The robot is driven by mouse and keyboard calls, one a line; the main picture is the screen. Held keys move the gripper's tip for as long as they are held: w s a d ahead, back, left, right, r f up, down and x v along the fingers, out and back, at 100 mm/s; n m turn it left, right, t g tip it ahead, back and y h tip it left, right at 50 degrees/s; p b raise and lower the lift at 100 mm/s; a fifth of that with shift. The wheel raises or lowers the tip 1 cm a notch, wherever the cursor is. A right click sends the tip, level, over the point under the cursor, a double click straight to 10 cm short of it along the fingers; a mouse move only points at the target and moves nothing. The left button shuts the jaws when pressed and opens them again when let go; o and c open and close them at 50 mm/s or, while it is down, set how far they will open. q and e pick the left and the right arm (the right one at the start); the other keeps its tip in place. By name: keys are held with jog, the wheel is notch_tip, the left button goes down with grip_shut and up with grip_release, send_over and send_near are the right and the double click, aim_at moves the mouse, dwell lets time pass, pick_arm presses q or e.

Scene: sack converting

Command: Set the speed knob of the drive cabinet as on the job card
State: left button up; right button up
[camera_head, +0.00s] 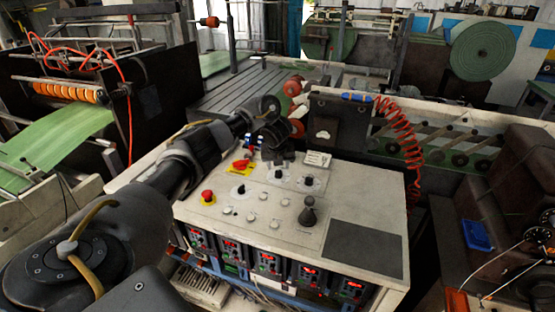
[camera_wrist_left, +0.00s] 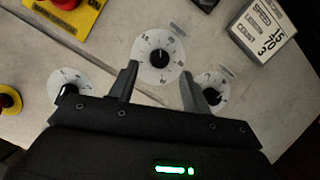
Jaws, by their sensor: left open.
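The drive cabinet (camera_head: 350,205) has a pale sloping top with several dial knobs. The job card (camera_head: 318,158), a small white block, stands at the back of the top. In the left wrist view the job card (camera_wrist_left: 262,30) shows a "SPEED" line and the figures 15, 70 and 3. My left gripper (camera_head: 278,158) is open above the panel. In the left wrist view its fingers (camera_wrist_left: 160,88) straddle the middle knob (camera_wrist_left: 159,58), apparently without touching it. Other knobs sit left (camera_wrist_left: 68,92) and right (camera_wrist_left: 212,95). The dial labels are too small to read. My right gripper is not visible.
A red emergency button (camera_head: 207,196) and a red-and-yellow rotary switch (camera_head: 241,165) are at the panel's left. A black joystick (camera_head: 309,212) stands at the front right. A coiled red hose (camera_head: 400,135) hangs behind. The dark mat (camera_head: 365,248) is clear.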

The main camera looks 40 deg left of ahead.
pick_arm(q)
jog(key=p+v, duration=0.3)
jog(key=v, duration=0.3)
jog(key=shift+s+a, duration=0.1)
dwell(0.4)
